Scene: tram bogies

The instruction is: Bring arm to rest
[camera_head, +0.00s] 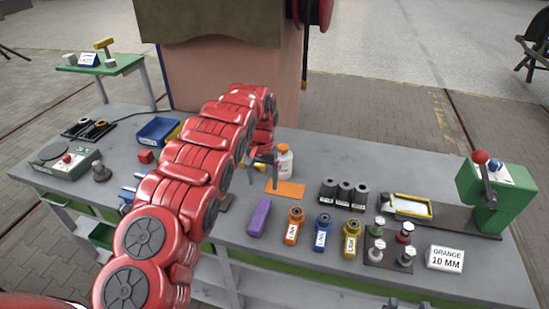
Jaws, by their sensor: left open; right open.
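My red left arm (195,160) reaches up from the lower left over the workbench (300,150) and bends down at its far end. My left gripper (262,165) is open, low over the bench beside a white bottle with an orange top (285,160). An orange flat piece (285,188) lies just in front of it. Whether the fingers touch anything is not clear. Only the dark tips of my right gripper (408,303) show at the bottom edge, open and empty. The arm hides part of the bench's left half.
A purple block (260,217), labelled orange (293,226), blue (323,232) and yellow (351,238) bottles, black cylinders (344,193) and a green press (497,195) stand to the right. The bench's back right is clear.

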